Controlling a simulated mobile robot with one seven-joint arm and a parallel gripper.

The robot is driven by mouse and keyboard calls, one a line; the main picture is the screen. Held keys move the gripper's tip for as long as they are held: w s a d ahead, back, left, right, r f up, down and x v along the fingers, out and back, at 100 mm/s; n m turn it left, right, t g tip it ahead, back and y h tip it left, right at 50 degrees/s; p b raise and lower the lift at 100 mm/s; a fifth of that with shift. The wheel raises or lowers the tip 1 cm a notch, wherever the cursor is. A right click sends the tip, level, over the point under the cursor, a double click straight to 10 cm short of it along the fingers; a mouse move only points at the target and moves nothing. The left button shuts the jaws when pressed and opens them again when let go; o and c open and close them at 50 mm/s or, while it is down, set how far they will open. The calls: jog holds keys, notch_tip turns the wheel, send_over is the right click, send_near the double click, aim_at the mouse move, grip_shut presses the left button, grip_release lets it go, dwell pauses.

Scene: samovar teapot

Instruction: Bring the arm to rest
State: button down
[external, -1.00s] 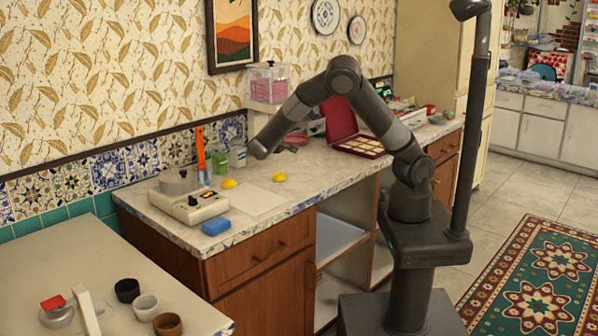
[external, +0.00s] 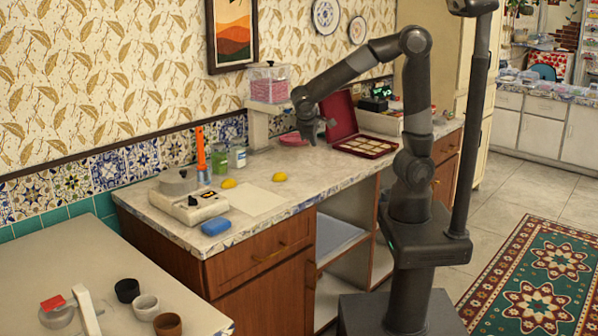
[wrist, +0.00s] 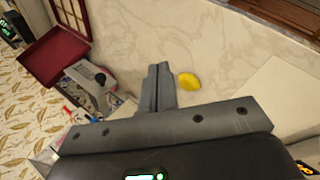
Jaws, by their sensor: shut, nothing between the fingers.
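My gripper (external: 318,134) hangs above the back part of the counter (external: 330,166), in front of the clear dispenser and left of the open red box. It points downward and holds nothing. In the wrist view my gripper (wrist: 158,68) shows its two fingers pressed together, with bare counter beyond the tips. A yellow lemon-like piece (wrist: 189,81) appears just right of the fingers there, on the counter and apart from them. My arm is raised and bent high at the elbow.
The red box (external: 341,114) with a tray of squares (external: 368,146) is close right of my gripper. The dispenser (external: 268,84) stands behind left. Jars (external: 237,154), an orange-handled tool (external: 201,150), a scale-like device (external: 190,203) and a blue sponge (external: 215,226) stand further left.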

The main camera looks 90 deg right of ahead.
jog(key=s+a+r+n+t+y, duration=0.1)
jog(key=s+a+r+t+y, duration=0.2)
jog(key=a, duration=0.5)
jog(key=s+a+r+n+t+y, duration=0.2)
jog(key=s+a+r+t+y, duration=0.1)
jog(key=a, duration=0.5)
jog(key=s+r+t, duration=0.1)
jog(key=s+t, duration=0.1)
jog(key=s, duration=0.1)
jog(key=shift+a, duration=0.1)
dwell(2.0)
